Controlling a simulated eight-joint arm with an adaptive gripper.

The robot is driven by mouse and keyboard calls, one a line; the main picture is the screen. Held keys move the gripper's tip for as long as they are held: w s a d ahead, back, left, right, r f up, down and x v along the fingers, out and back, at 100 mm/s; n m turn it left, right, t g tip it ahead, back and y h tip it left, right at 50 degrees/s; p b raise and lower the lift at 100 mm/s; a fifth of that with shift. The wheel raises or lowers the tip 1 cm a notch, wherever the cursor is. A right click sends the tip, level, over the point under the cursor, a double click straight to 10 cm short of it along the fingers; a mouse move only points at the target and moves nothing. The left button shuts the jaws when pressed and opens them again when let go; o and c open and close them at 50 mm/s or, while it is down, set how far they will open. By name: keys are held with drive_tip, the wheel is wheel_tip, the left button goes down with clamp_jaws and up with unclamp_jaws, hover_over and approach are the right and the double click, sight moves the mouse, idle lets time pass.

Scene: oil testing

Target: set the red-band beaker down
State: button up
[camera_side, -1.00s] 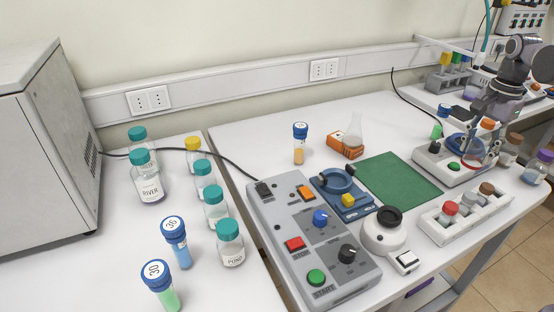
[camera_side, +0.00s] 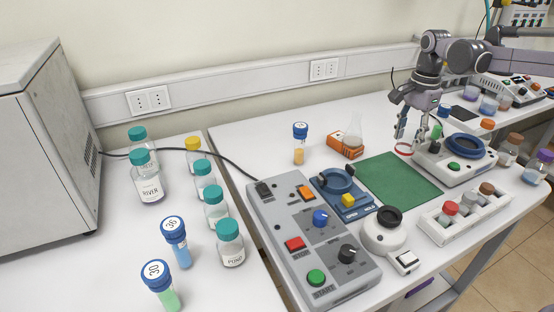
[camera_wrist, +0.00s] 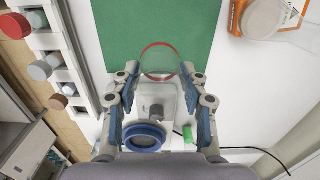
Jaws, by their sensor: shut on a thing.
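The red-band beaker is clear glass, and its red rim (camera_wrist: 160,46) shows between the fingertips in the wrist view. In the side view its red band (camera_side: 404,149) shows just left of the device with a blue ring (camera_side: 465,146). My gripper (camera_side: 418,138) is shut on the beaker, one finger on each side; the fingers also show in the wrist view (camera_wrist: 160,72). The beaker is near the right back edge of the green mat (camera_side: 398,182). Its clear wall is hard to see, and I cannot tell how high its base is.
A rack with capped vials (camera_side: 466,208) stands right of the mat. An orange block (camera_side: 345,147) with a glass flask (camera_side: 353,133) is behind the mat's left side. A blue-based device (camera_side: 343,192) and a white device (camera_side: 385,235) stand at its left and front. The mat is bare.

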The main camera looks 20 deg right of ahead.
drive_tip(key=w+a+f, duration=0.2)
drive_tip(key=a, duration=0.1)
drive_tip(key=w+a+f, duration=0.1)
drive_tip(key=a, duration=0.1)
drive_tip(key=shift+w+f, duration=0.35)
drive_tip(key=shift+f, duration=2.1)
drive_tip(key=o, duration=1.1)
drive_tip(key=shift+f, duration=0.1)
drive_tip(key=shift+o, duration=0.2)
wheel_tip(320, 180, up, 12)
